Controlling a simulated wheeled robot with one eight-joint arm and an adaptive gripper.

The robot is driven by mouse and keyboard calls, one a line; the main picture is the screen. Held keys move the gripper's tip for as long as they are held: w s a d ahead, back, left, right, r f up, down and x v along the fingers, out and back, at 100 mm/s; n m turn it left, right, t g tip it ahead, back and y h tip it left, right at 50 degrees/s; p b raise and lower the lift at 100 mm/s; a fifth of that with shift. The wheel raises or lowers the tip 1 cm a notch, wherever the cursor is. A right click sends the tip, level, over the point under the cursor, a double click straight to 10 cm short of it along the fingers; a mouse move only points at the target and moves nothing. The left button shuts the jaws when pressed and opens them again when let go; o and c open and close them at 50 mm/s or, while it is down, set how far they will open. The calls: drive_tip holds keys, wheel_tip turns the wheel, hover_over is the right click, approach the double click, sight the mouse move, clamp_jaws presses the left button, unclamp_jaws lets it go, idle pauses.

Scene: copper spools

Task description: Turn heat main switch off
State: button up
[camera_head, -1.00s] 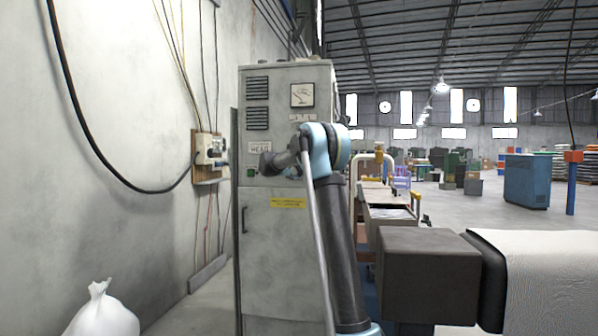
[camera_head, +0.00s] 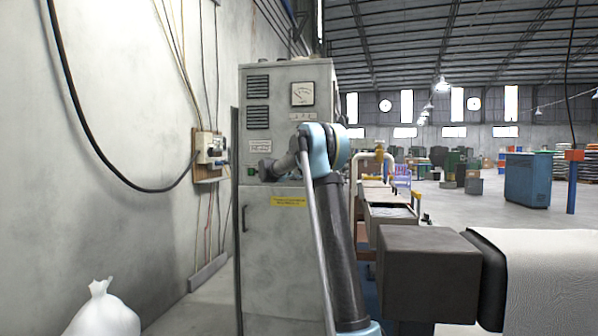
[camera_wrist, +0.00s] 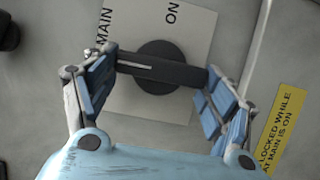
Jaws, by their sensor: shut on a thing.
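The heat main switch shows in the wrist view as a round black knob (camera_wrist: 160,84) with a dark bar handle across it, on a pale plate (camera_wrist: 204,32) marked "MAIN" and "ON". The handle lies crosswise in that view. Its white line points left, toward the "MAIN" side and away from the word "ON". My gripper (camera_wrist: 161,62) has one blue-padded finger at each end of the bar and is shut on it. In the head view my arm's wrist covers the switch on the grey cabinet (camera_head: 285,250).
A yellow notice (camera_wrist: 282,128) is beside the plate. The cabinet carries a meter (camera_head: 302,94) and vents. A wall switch box (camera_head: 210,148) with hanging cables is at left, a white sack (camera_head: 103,312) on the floor. A workbench (camera_head: 390,212) stands right of my arm.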

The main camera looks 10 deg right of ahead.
drive_tip(key=shift+a+f, duration=0.15)
drive_tip(key=o, duration=1)
drive_tip(key=shift+o, duration=0.2)
drive_tip(key=v, duration=1.1)
drive_tip(key=shift+s+a, duration=0.3)
drive_tip(key=shift+f, duration=0.1)
